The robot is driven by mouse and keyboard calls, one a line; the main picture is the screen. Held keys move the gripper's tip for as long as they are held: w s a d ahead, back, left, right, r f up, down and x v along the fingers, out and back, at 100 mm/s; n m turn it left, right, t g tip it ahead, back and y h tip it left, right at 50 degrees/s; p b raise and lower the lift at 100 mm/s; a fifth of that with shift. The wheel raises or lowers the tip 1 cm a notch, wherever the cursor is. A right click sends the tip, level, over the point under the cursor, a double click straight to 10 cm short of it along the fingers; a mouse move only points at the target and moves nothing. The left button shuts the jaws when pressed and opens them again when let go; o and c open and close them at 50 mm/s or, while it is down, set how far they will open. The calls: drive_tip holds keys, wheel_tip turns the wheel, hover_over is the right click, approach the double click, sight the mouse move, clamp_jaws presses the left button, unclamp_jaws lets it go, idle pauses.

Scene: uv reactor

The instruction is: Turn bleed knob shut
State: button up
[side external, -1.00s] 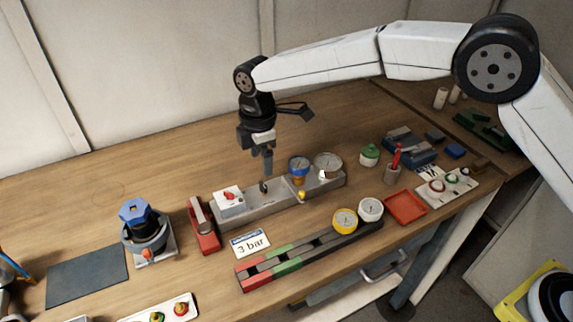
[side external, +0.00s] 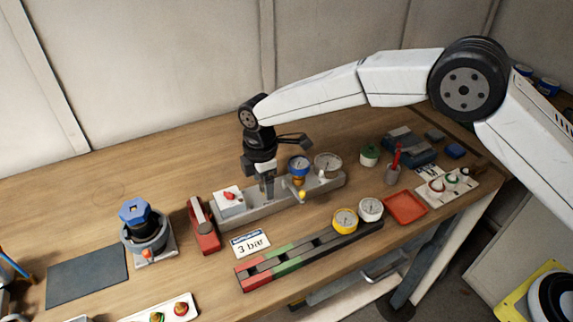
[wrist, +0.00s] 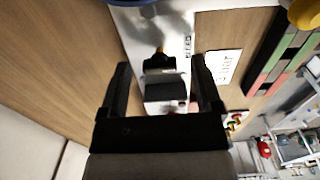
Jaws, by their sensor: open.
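The bleed knob is a small black knob with a yellow mark (wrist: 158,62) on the grey manifold block (wrist: 125,22). In the wrist view it shows between and just beyond my open gripper's fingers (wrist: 161,76), with a gap on both sides. In the side view my gripper (side external: 267,192) points straight down at the manifold (side external: 322,189), between the white box with a red switch and the blue gauge. The knob is hidden behind the fingers there. No contact with the knob can be made out.
The white switch box (side external: 229,201) stands left of my gripper, the blue gauge (side external: 299,166) and a grey gauge (side external: 327,162) right. A "3 bar" card (side external: 250,243) and a red-green rail (side external: 300,258) lie in front. Bare wood lies behind the manifold.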

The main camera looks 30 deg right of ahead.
clamp_jaws()
drive_tip(key=shift+m, duration=0.4)
drive_tip(key=m, duration=1.2)
drive_tip(key=shift+m, duration=0.3)
drive_tip(key=m, duration=0.4)
drive_tip(key=shift+m, duration=0.3)
